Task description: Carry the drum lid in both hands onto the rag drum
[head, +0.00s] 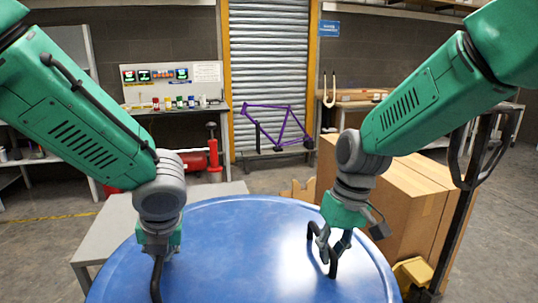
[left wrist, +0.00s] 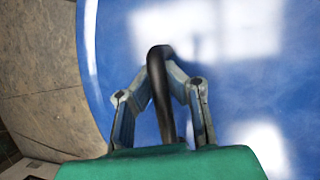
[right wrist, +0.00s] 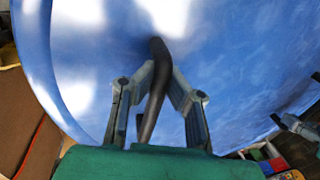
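The drum lid (head: 240,245) is a large round blue disc with a raised rim. It fills the bottom middle of the head view, in front of me. It has two black bar handles, one seen in the left wrist view (left wrist: 160,85) and one in the right wrist view (right wrist: 154,95). My left gripper (head: 157,262) is shut on the left handle. My right gripper (head: 326,250) is shut on the right handle, its fingertips meeting around the bar. The lid looks roughly level. I cannot make out the rag drum; what lies under the lid is hidden.
Cardboard boxes (head: 412,200) stand close behind the lid at right, beside a dark upright handle frame (head: 462,215). A grey low table (head: 108,232) is at left. A purple bike frame (head: 277,125) and a red cylinder (head: 213,158) are further back. Open floor lies between.

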